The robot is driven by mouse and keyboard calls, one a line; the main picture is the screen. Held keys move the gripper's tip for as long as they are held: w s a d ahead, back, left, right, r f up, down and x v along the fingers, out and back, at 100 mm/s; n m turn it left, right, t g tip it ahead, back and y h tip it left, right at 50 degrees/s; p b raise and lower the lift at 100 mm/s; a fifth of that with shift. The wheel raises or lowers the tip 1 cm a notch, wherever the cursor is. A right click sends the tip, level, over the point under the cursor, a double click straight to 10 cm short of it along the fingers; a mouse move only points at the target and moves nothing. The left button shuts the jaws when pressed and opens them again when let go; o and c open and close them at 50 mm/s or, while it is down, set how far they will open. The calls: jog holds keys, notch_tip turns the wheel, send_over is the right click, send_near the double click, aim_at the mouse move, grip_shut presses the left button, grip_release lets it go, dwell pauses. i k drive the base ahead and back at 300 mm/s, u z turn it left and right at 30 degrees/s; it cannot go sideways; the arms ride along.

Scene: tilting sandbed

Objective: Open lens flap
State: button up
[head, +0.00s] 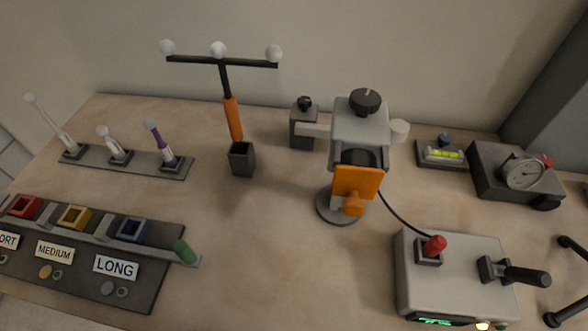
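The lens device (362,130) stands right of centre on a round grey base, with a grey head and a black knob on top. An orange flap (356,183) with an orange tab covers the front of its dark lens barrel. The flap hangs down over the lens and looks closed.
A control box (455,272) with a red-capped lever and a black handle stands front right, a cable running to the lens device. A T-shaped stand (233,115) is to its left. A gauge box (515,175) is at right. A labelled slot panel (90,255) is front left.

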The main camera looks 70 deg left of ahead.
aim_at(355, 183)
jog(key=u, duration=1.15)
jog(key=k, duration=1)
jog(key=u, duration=0.4)
